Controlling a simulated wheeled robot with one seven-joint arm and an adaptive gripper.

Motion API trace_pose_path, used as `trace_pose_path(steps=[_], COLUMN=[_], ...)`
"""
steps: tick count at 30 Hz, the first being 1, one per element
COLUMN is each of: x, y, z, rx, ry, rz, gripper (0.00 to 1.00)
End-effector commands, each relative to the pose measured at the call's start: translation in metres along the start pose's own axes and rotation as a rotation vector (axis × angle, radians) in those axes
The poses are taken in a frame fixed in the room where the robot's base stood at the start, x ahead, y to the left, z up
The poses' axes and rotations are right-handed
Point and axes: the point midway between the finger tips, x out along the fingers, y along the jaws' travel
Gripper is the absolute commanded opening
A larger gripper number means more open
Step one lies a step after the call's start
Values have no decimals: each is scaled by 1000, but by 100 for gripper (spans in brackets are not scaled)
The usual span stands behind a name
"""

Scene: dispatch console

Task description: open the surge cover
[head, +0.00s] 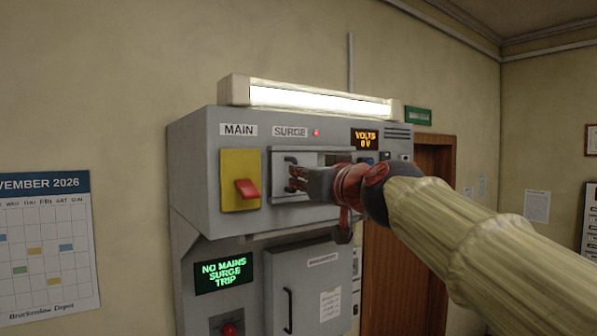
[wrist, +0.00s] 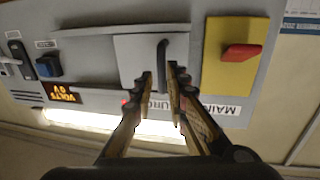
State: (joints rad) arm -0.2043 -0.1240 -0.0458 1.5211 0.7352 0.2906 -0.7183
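The surge cover (head: 280,184) is a grey panel under the SURGE label, to the right of the yellow MAIN plate. In the wrist view, which is upside down, the cover (wrist: 135,58) carries a dark upright bar handle (wrist: 162,52). My gripper (head: 294,178) is at the handle and hides part of it in the head view. In the wrist view my gripper (wrist: 160,72) is open, with one fingertip on each side of the handle's near end. A gap shows between the fingers; whether either touches the handle is unclear.
The red MAIN switch (head: 247,189) sits close left of the cover. The volts display (head: 365,139) and a blue switch (wrist: 47,66) are on its other side. A lit lamp (head: 320,101) runs above. A lower cabinet door (head: 310,295) is below.

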Motion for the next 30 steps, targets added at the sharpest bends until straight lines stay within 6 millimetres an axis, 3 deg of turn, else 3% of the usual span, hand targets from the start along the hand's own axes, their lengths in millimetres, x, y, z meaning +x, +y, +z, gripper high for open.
trace_pose_path(steps=[3, 9, 19, 27, 30], x=[20, 37, 41, 40, 40], y=[0, 0, 0, 0, 0], z=[-1, -1, 0, 0, 0], rx=[0, 1, 0, 0, 0], ry=[-2, -1, -1, -1, -1], rz=[0, 0, 1, 1, 1], gripper=[15, 15, 15, 0, 0])
